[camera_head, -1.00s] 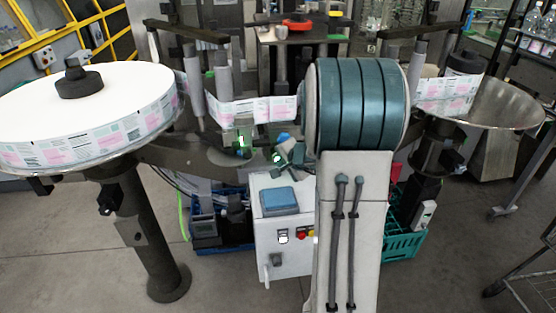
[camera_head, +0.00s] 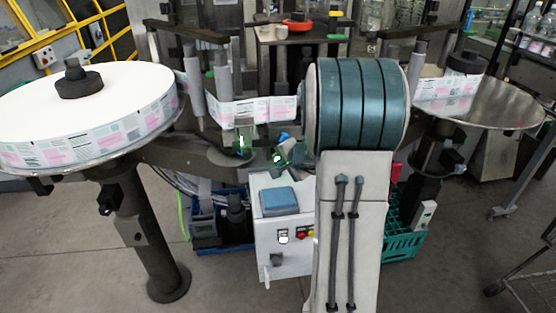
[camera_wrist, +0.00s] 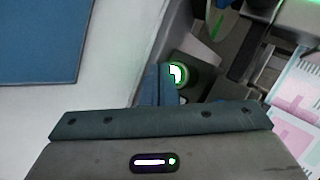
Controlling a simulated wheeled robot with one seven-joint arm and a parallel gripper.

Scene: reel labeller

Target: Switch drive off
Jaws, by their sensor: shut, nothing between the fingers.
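The pale control box (camera_head: 285,255) stands below the labeller in the head view, with a blue pad (camera_head: 280,200) on its top. Its front carries a small switch in a pale frame (camera_head: 283,236), a red button (camera_head: 301,234), a yellow part beside it, and a grey knob or handle (camera_head: 276,260) lower down. Which one is the drive switch is too small to read. My gripper (camera_head: 284,139) is above and behind the box, partly covered by my arm. In the wrist view its blue fingers (camera_wrist: 162,84) are together and empty, near a green-lit ring (camera_wrist: 180,73); the pad is at the upper left.
A large label reel (camera_head: 90,105) is on the left, and a metal disc (camera_head: 510,105) on the right. The label web (camera_head: 250,111) runs between them. A blue crate (camera_head: 222,238) and a green crate (camera_head: 405,245) flank the box. The floor in front is clear.

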